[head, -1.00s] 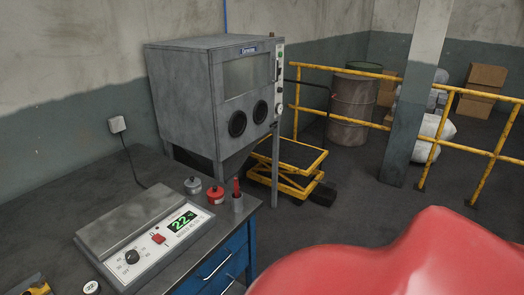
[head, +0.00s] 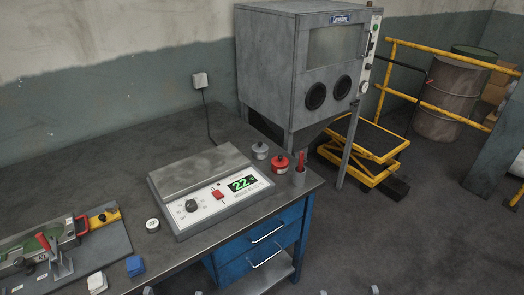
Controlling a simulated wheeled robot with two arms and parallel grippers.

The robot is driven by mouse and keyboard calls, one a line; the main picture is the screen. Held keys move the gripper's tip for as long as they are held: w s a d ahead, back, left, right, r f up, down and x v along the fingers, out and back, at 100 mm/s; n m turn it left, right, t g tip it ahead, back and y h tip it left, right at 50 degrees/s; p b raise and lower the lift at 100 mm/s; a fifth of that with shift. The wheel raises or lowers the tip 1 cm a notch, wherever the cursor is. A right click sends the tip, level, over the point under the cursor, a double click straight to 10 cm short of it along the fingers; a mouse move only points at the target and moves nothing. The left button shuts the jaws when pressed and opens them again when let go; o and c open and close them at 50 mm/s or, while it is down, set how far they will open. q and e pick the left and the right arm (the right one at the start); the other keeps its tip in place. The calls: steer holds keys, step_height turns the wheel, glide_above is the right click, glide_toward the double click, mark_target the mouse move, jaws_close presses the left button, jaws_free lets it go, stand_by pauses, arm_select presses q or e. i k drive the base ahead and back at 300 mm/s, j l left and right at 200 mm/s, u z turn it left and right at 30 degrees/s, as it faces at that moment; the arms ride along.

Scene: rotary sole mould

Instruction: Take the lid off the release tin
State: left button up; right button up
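A small grey tin (head: 260,150) with a knobbed lid and a red tin (head: 280,163) with a dark top stand side by side at the table's right rear, behind the hot plate. I cannot read a label on either, so which is the release tin is unclear. Both look closed. Only fingertips of my grippers show at the bottom edge: left gripper (head: 173,291) and right gripper (head: 349,291). Each pair is spread apart with nothing visible between, far from the tins.
A hot plate unit (head: 200,170) reading 22 lies in front of the tins. A grey cup with a red-handled tool (head: 299,174) stands right of them. A blast cabinet (head: 300,75) stands behind.

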mark_target(260, 147)
steer(key=i+z, duration=0.35)
steer(key=i+j+z, duration=0.2)
steer(key=z, duration=0.15)
steer(key=i+j+z, duration=0.35)
steer(key=i+l, duration=0.05)
steer(key=l, duration=0.05)
